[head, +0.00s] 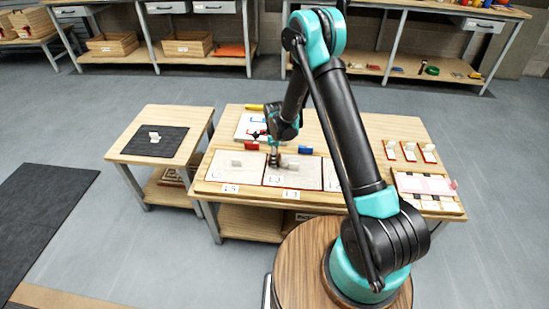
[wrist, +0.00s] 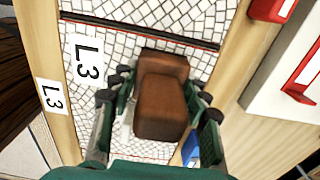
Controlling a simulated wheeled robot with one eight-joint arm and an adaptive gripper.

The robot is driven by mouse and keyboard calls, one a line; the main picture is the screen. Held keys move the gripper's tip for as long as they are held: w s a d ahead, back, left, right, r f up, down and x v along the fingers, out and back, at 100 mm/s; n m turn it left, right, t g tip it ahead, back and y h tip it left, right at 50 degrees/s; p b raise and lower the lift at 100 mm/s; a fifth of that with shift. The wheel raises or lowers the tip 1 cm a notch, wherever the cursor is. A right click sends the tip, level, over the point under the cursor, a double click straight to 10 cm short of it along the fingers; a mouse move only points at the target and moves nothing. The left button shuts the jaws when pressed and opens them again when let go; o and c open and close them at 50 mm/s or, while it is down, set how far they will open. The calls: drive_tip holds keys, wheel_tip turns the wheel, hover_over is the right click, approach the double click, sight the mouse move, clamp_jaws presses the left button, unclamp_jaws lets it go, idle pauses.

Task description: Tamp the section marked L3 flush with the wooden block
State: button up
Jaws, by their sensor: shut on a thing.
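The section marked L3 is a white mosaic panel in the wrist view (wrist: 108,28), with an L3 label (wrist: 83,60) on it and a second L3 label (wrist: 51,95) on the wooden edge. In the head view its L3 label (head: 291,194) is at the table's front edge. My gripper (wrist: 162,84) is shut on the brown wooden block (wrist: 162,105), fingers on both sides. The block is over the section and hides part of its tiles; I cannot tell whether it touches them. In the head view my gripper (head: 274,157) is low over the middle panel.
A red block (wrist: 272,8) and a blue block (wrist: 191,148) lie close beside the section. Another panel (head: 232,172) is at left. A side table (head: 190,120) with a dark mat stands further left. A pink-and-white tray (head: 425,184) is at right.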

drive_tip(key=shift+f, duration=0.5)
idle(0.7)
idle(0.5)
drive_tip(key=shift+r, duration=3.5)
drive_tip(key=shift+f, duration=0.1)
drive_tip(key=shift+f, duration=2.9)
drive_tip(key=shift+f, duration=0.5)
drive_tip(key=shift+r, duration=3.5)
